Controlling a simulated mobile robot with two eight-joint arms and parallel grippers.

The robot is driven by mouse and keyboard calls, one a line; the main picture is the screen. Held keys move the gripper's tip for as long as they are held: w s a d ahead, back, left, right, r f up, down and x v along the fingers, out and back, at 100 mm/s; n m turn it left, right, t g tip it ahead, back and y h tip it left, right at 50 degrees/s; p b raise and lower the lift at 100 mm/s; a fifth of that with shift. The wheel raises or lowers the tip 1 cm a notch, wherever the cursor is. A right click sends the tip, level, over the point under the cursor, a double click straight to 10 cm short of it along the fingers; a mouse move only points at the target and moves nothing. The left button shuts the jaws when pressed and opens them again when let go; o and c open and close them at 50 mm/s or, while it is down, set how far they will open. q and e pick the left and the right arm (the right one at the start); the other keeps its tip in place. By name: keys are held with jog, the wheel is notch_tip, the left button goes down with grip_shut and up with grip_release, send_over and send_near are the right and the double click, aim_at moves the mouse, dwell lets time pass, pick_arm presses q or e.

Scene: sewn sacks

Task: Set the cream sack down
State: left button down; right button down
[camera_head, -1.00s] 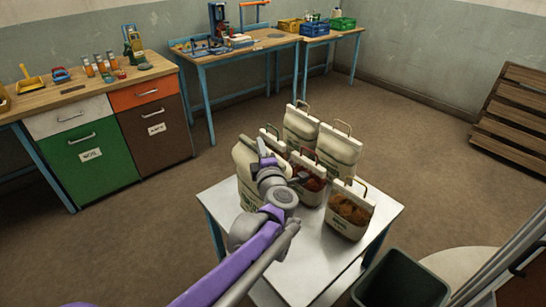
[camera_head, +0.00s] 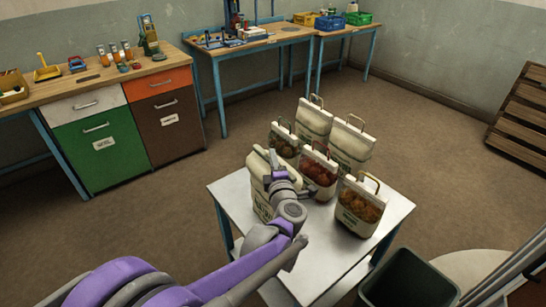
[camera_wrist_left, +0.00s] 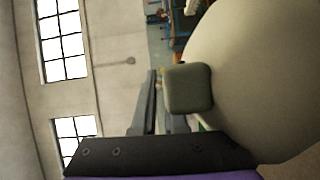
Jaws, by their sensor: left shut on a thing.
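The cream sack (camera_head: 258,172) is at the left part of the metal table (camera_head: 325,262), largely behind my left gripper and wrist. My left gripper (camera_head: 279,176) is shut on the sack near its top. I cannot tell whether its base touches the table, as my arm hides part of it. In the left wrist view the sack (camera_wrist_left: 265,70) is a large pale bulge filling the right side, with a gripper finger (camera_wrist_left: 188,88) against it. My right gripper is not in view.
Several other sacks stand close to the right: a dark-fronted one (camera_head: 285,142), a red-fronted one (camera_head: 319,172), an orange-fronted one (camera_head: 360,206) and two plain pale ones (camera_head: 314,120) (camera_head: 350,143) behind. A dark bin (camera_head: 408,280) is at the table's right front. The table's front is clear.

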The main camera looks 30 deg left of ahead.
pick_arm(q)
jog(key=c, duration=1.4)
grip_release()
jog(key=shift+f, duration=0.15)
jog(key=o, duration=0.4)
jog(key=shift+o, duration=0.2)
